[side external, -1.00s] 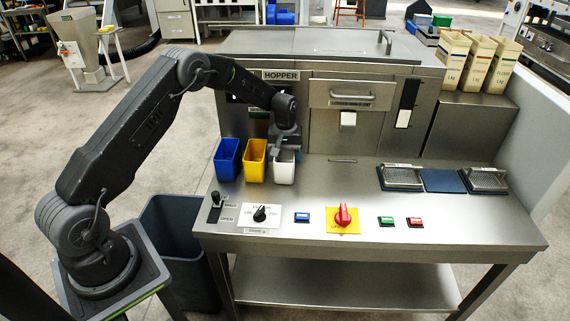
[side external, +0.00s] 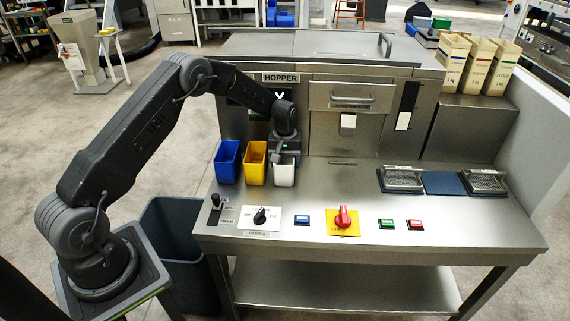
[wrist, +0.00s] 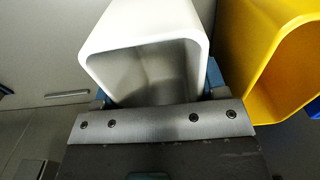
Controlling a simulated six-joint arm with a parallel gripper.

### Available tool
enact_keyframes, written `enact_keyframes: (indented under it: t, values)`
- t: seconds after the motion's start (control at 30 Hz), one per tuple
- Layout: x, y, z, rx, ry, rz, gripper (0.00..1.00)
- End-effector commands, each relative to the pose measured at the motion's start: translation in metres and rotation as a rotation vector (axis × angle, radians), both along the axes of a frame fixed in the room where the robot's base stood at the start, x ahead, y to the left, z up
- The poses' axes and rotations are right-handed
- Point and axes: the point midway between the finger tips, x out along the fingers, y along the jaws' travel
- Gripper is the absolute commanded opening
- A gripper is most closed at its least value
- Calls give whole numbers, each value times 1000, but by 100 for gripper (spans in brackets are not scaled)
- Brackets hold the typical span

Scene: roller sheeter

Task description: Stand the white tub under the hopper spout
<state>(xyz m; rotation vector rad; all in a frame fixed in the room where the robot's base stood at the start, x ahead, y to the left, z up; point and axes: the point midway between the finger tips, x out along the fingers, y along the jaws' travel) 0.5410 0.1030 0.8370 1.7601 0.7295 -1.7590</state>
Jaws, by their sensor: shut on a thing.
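The white tub (side external: 284,174) is upright with its open mouth up, at the right end of a row of tubs at the back left of the steel worktop. The HOPPER label (side external: 281,77) is on the machine front above my wrist. My arm covers the area below it, and I cannot make out the spout.
A yellow tub (side external: 255,165) stands close left of the white one, and a blue tub (side external: 228,162) beyond it. Knobs and buttons line the front edge, including a red knob (side external: 343,217). The worktop (side external: 335,183) right of the white tub is clear.

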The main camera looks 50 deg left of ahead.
Motion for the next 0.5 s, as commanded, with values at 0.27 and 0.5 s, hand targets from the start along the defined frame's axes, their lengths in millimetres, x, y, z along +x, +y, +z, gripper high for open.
enact_keyframes:
  t: [0.27, 0.5]
  values:
    - [1, 0, 40, 1, -4, 0, 41]
    - [1, 0, 84, 1, -4, 0, 41]
